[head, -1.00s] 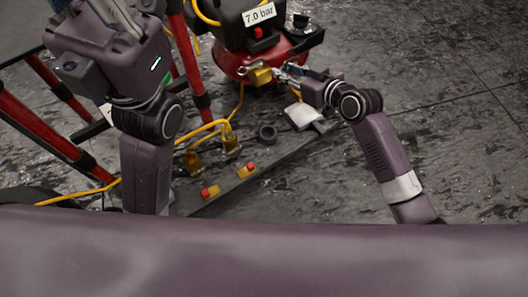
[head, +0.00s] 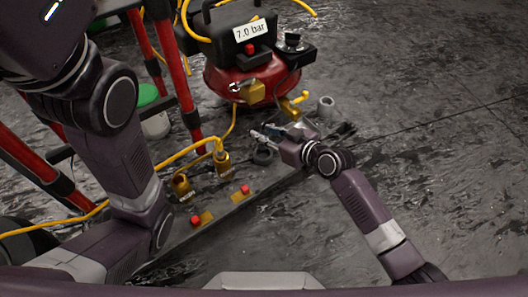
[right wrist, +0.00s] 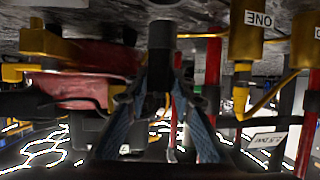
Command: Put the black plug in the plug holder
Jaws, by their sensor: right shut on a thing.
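In the right wrist view, the fingers of the gripper (right wrist: 165,98) are shut on the black plug (right wrist: 160,55), a dark upright cylinder. I cannot tell whether the plug touches the holder; the plug is not clear in the head view. My left arm enters at the left of the head view, with its gripper out of frame.
The red compressor (head: 230,88) with a 7.0 bar sign stands behind my right gripper. Brass fittings (head: 222,162) with a yellow hose and red buttons (head: 245,189) are on the board (head: 275,184). A green-lidded bucket (head: 147,96) stands at left. Floor at right is clear.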

